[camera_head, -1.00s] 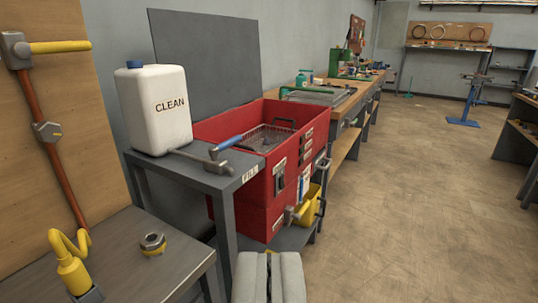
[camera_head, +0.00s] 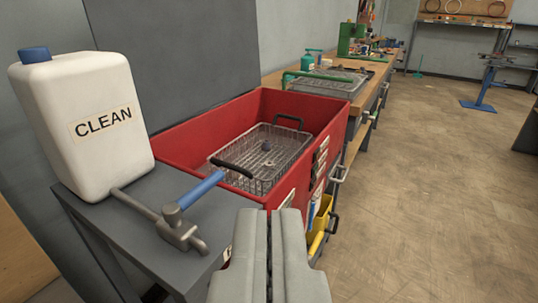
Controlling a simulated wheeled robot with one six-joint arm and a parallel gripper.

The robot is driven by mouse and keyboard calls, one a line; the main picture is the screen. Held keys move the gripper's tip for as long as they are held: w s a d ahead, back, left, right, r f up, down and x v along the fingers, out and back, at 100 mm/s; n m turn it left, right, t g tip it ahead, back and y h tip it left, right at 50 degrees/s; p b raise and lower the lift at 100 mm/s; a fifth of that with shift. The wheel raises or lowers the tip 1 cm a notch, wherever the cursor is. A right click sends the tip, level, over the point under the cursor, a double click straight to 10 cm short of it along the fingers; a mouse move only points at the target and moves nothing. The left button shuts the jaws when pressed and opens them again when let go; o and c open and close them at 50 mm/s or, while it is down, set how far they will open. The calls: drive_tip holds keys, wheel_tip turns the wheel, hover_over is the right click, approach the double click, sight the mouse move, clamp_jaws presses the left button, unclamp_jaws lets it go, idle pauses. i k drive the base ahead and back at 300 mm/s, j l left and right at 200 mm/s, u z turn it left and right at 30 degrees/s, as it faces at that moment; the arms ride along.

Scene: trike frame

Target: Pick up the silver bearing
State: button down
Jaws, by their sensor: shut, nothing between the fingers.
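My gripper (camera_head: 270,215) shows at the bottom middle of the view, its two grey fingers together with nothing between them. It is in front of the red washing tub (camera_head: 205,128). A wire basket (camera_head: 290,150) with black handles sits inside the tub. A small dark round part (camera_head: 266,146) lies in the basket; it is too small to tell whether it is the silver bearing. No other piece in view can be made out as the bearing.
A white jug marked CLEAN (camera_head: 85,125) and a blue-handled tap (camera_head: 180,215) stand on the grey table (camera_head: 130,235) at left. A yellow bin (camera_head: 320,220) hangs at the tub's right side. A workbench (camera_head: 375,90) runs behind. Open floor (camera_head: 430,200) lies to the right.

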sight(269, 164)
drive_tip(key=l, duration=0.6)
drive_tip(key=i+l, duration=0.15)
drive_tip(key=l, duration=0.25)
drive_tip(key=i+l, duration=0.2)
drive_tip(key=l, duration=0.15)
drive_tip(key=i+l, duration=0.15)
drive_tip(key=l, duration=0.25)
drive_tip(key=i+j, duration=0.2)
drive_tip(key=i, duration=0.3)
drive_tip(key=i+j, duration=0.15)
drive_tip(key=i, duration=0.4)
